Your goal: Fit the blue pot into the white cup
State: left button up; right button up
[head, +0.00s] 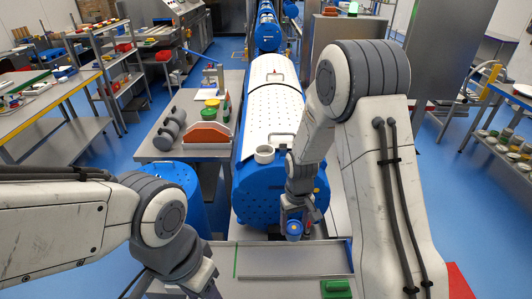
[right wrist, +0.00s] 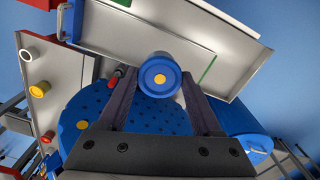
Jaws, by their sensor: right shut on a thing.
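The blue pot (head: 294,231) hangs in my right gripper (head: 296,216), above the far edge of the grey tray at the front. In the right wrist view the round blue pot (right wrist: 160,66), with a yellow dot on its end, sits between the fingertips of that gripper (right wrist: 161,90). A white, round, open-topped thing (head: 265,154), which looks like the white cup, is at the near end of the big drum, behind and left of the pot and apart from it. My left gripper (head: 205,282) is low at the left; its fingers do not show clearly.
The perforated blue drum (head: 260,195) with a white top lies beyond the tray (head: 290,274). A green block (head: 336,287) is at the tray's near right. Small jars (head: 508,146) stand on the right.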

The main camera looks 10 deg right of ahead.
jog(key=w+r+n, duration=0.7)
jog(key=w+r, duration=1.4)
jog(key=r, duration=0.2)
jog(key=shift+w+n, duration=0.25)
jog(key=shift+n, duration=0.15)
